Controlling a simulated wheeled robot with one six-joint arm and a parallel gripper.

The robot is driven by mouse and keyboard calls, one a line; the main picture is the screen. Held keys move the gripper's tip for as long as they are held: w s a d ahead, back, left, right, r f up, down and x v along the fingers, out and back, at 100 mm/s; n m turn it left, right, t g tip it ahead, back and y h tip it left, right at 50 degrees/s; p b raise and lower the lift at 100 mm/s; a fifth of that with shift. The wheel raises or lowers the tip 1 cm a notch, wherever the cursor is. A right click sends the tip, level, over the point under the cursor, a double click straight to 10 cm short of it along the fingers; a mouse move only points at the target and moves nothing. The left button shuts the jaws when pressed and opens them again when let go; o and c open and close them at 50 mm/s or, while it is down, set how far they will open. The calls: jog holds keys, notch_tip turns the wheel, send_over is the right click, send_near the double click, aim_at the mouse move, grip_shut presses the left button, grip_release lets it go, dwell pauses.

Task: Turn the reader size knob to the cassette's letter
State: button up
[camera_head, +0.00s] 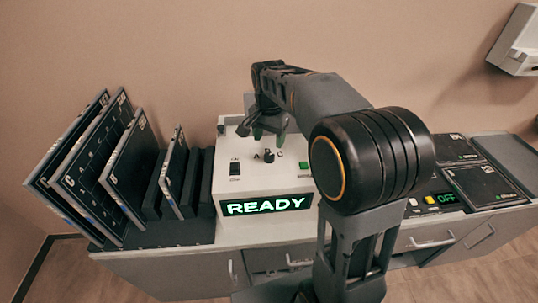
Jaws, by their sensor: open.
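The reader (222,190) is a pale box on the counter with a lit green READY display (266,205). A small dark knob (268,156) sits on its sloped face, with tiny marks around it that I cannot read. My gripper (264,136) is open, just above and behind the knob in the picture; I cannot tell whether it touches anything. Several dark cassettes (92,168) with pale edges stand tilted in a black rack (160,234) at the left. Their corner labels are too small to read for certain.
A dark rocker switch (235,169) and a green button (304,165) flank the knob. At the right lie flat black panels (484,186) and a small green OFF display (447,198). A white unit (519,42) hangs on the wall. My arm hides the reader's right side.

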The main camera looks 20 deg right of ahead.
aim_at(269, 155)
notch_tip(269, 155, down, 7)
jog(key=shift+r, duration=0.1)
dwell(0.3)
jog(key=shift+c, duration=0.2)
jog(key=c, duration=0.9)
jog(key=n+p, duration=0.1)
jog(key=n, duration=0.4)
jog(key=shift+n, duration=0.4)
jog(key=n, duration=0.5)
jog(key=shift+n, duration=0.3)
jog(key=shift+n+p, duration=0.3)
